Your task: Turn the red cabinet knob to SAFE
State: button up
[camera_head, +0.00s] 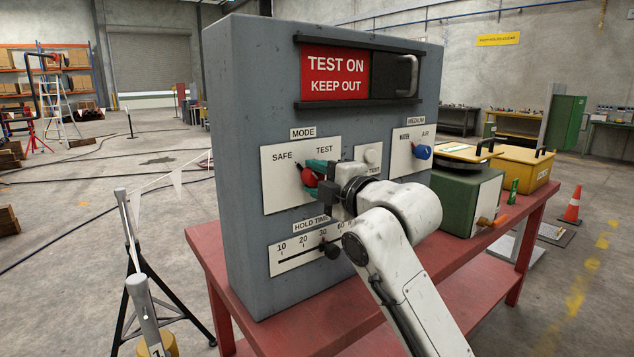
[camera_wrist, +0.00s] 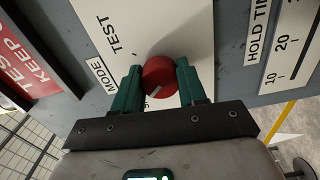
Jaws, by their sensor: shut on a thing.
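The red knob (camera_head: 309,177) sits on the white MODE plate (camera_head: 279,185) of a grey cabinet (camera_head: 243,150), below the words SAFE and TEST. In the wrist view the red knob (camera_wrist: 159,76) lies between the green fingers of my gripper (camera_wrist: 160,82), which is shut on it. Its white pointer mark shows at the lower left of its face, on the side away from the word TEST. The word SAFE is hidden in that view. In the head view my gripper (camera_head: 315,178) partly covers the knob, and its pointer cannot be made out.
A red sign (camera_head: 335,74) reads TEST ON KEEP OUT, beside a black slide with a handle. A blue MEDIUM knob (camera_head: 423,152) is to the right, and a black HOLD TIME slider knob (camera_head: 331,250) is below. The cabinet stands on a red table (camera_head: 290,328).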

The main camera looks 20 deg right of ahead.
jog(key=shift+d+f, duration=0.1)
jog(key=shift+f, duration=0.1)
jog(key=o, duration=1.1)
jog(key=shift+r, duration=0.15)
jog(key=shift+c, duration=0.2)
jog(key=v, duration=1)
jog(key=shift+s+b, duration=0.35)
jog(key=shift+b, duration=0.1)
jog(key=shift+d, duration=0.1)
